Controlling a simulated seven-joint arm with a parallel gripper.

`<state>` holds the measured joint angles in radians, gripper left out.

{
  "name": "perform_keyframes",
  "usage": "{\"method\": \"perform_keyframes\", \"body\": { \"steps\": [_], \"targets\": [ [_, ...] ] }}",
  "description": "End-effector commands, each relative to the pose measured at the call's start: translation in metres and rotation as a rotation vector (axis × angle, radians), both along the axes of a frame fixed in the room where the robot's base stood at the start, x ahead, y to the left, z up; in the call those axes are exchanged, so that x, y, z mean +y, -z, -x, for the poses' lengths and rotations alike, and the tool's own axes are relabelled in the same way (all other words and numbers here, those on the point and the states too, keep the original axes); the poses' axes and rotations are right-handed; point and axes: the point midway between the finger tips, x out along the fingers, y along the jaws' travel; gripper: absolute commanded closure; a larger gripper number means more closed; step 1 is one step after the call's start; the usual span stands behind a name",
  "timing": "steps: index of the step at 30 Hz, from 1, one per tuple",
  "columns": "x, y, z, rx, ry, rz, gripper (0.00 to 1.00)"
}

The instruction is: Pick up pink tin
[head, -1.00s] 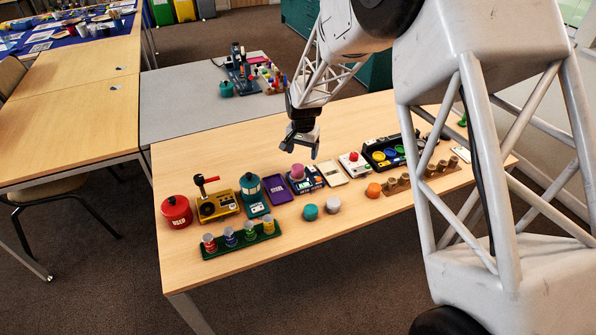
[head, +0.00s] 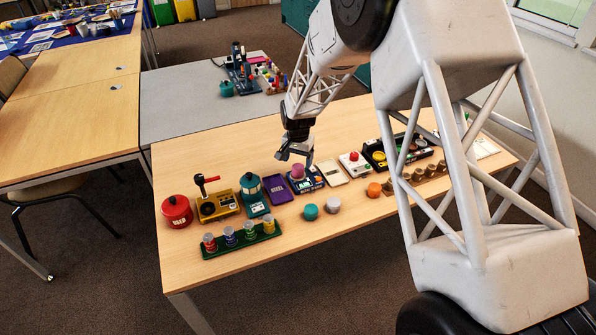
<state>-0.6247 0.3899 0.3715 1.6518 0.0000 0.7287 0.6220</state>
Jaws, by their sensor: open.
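The pink tin (head: 297,171) is a small round thing sitting on a dark blue device (head: 308,184) near the middle of the wooden table. My gripper (head: 295,161) is open and points down, just above and around the pink tin in this view. I cannot tell whether the fingers touch it or are still above it. The gripper partly covers the tin's top edge.
Left of the tin are a purple tray (head: 279,189), a teal lantern-like thing (head: 252,193), a yellow device (head: 218,206) and a red pot (head: 177,211). A cream slab (head: 333,173) lies to the right. Teal (head: 311,212) and grey (head: 333,205) round pieces lie in front.

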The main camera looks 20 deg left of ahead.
Motion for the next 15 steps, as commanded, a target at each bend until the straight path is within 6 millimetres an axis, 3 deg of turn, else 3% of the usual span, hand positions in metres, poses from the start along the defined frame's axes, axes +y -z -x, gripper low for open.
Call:
{"method": "perform_keyframes", "body": {
  "steps": [10, 15],
  "targets": [
    [0.0, 0.002, 0.0, 0.0, 0.0, 0.0, 0.24],
    [0.0, 0.013, 0.0, 0.001, 0.0, 0.001, 0.24]
  ]
}}
